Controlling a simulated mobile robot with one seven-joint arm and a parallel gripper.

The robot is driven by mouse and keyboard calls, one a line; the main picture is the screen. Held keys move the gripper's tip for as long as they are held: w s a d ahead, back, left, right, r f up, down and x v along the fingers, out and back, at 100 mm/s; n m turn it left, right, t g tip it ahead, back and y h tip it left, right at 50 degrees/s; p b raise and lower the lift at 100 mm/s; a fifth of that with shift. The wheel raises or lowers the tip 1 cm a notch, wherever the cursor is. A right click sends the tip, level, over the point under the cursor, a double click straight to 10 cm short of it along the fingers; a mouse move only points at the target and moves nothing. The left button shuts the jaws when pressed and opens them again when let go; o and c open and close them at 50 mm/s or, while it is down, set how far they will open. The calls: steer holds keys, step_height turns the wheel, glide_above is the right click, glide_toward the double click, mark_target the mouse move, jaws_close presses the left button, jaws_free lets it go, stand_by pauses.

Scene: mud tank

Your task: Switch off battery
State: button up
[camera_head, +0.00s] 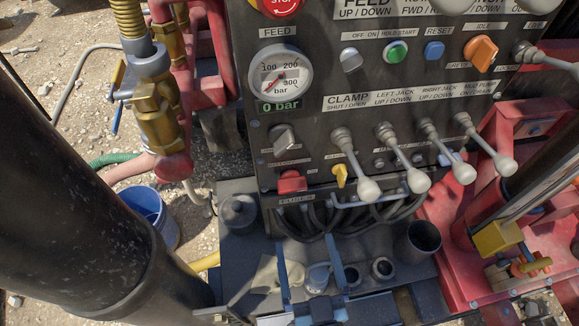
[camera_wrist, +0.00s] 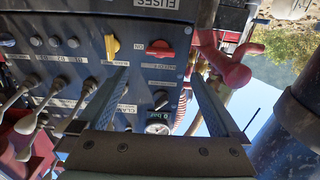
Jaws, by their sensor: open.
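A red switch knob (camera_head: 292,182) sits low on the left side of the dark control panel (camera_head: 330,120). It also shows in the wrist view (camera_wrist: 160,50), beyond the space between my fingers. A yellow switch (camera_head: 340,175) is beside it, to its right in the head view and left in the wrist view (camera_wrist: 111,46). The small labels by these switches are too blurred to read surely as battery. My gripper (camera_head: 305,240) is open and empty, below the red knob in the head view. Its two blue fingers point towards the panel in the wrist view (camera_wrist: 160,76).
A grey selector knob (camera_head: 283,138) is above the red knob. Several grey levers (camera_head: 368,189) stick out to the right. Black cables (camera_head: 345,215) hang under the panel. A dark cup (camera_head: 418,240) stands right of my gripper. A blue bucket (camera_head: 151,214) is at left.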

mark_target(294, 192)
steer(key=w, duration=0.4)
steer(key=w+a+p, duration=0.1)
steer(key=w, duration=0.3)
steer(key=w+a+p, duration=0.1)
steer(key=w, duration=0.3)
steer(key=shift+a+r, duration=0.1)
steer(key=shift+a, duration=0.1)
steer(key=c, duration=1.3)
